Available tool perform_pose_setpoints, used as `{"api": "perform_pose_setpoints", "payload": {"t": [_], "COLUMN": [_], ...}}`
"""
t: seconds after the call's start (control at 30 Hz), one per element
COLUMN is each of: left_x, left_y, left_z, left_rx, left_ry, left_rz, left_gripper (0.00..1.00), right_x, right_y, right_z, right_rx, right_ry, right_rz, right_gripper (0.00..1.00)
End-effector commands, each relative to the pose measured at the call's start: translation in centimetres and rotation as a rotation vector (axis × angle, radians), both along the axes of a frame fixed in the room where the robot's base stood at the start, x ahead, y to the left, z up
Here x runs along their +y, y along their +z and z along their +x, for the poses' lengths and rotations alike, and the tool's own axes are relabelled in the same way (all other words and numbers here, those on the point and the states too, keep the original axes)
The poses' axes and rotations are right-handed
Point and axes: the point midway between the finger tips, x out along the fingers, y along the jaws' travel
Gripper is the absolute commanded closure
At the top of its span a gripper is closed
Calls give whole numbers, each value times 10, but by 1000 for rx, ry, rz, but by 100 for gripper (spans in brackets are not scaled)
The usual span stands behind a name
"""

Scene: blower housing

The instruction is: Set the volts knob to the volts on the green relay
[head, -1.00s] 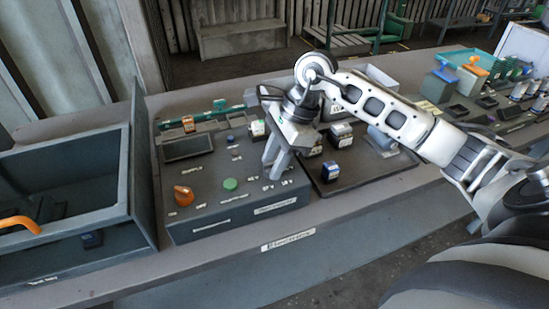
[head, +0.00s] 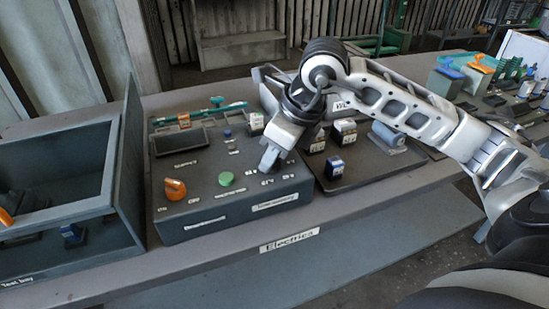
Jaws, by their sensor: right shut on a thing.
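My right gripper (head: 269,160) points down at the right part of the dark control panel (head: 205,216), with small volt labels in front of and beside its fingertips. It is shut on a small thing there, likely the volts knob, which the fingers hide. I cannot see which way the knob points. A pale block with a green side (head: 256,122), likely the green relay, stands at the panel's back right, behind the gripper. Its print is too small to read. My left gripper is not in view.
A dark tray (head: 372,171) on the right holds a blue relay (head: 334,168) and other blocks. An open test bay (head: 60,214) stands left.

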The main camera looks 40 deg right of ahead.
Motion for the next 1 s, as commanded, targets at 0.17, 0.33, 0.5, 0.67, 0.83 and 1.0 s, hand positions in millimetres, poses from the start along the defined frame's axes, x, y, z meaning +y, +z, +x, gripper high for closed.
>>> {"api": "perform_pose_setpoints", "payload": {"t": [0.17, 0.33, 0.5, 0.67, 0.83, 1.0], "left_x": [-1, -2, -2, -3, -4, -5], "left_y": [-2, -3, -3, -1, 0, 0], "left_z": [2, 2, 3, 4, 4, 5], "left_rx": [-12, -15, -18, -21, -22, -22], "left_ry": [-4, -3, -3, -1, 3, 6], "left_rz": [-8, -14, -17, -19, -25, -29], "left_gripper": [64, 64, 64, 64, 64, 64], "right_x": [1, 1, 1, 1, 1, 1], "right_y": [-1, 0, 1, 1, 1, 1], "right_z": [0, 0, 0, 0, 0, 0], "right_rx": [-3, -1, -1, -1, -1, -1], "right_ry": [-111, -184, -222, -235, -236, -236], "right_rz": [-1, 0, 0, 0, 0, 0], "right_gripper": [89, 89, 89, 89, 89, 64]}}
